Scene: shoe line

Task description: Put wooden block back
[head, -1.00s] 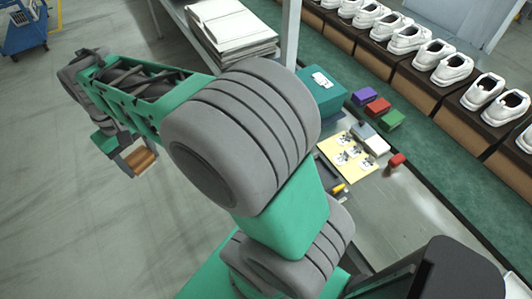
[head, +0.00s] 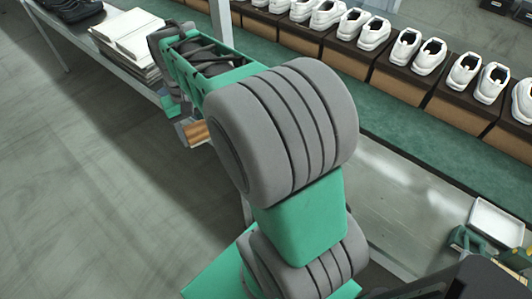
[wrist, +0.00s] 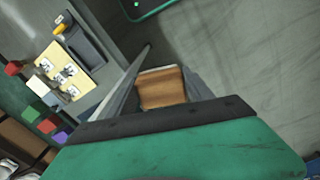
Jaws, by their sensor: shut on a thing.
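The wooden block (wrist: 162,92) is brown with a pale end and sits between the two grey fingers of my gripper (wrist: 166,80) in the wrist view. In the head view the block (head: 197,133) shows just below my gripper (head: 188,132), over the edge of the floor area at the left of the bench. The gripper is shut on the block and holds it in the air. My arm hides much of the bench in the head view.
The wrist view shows a yellow sheet (wrist: 66,72) with small parts, a dark tray (wrist: 84,42), and red (wrist: 13,68) and green (wrist: 32,112) blocks. In the head view are white shoes (head: 374,28) on boxes, a paper stack (head: 130,36) and a white tray (head: 498,222). Floor at left is clear.

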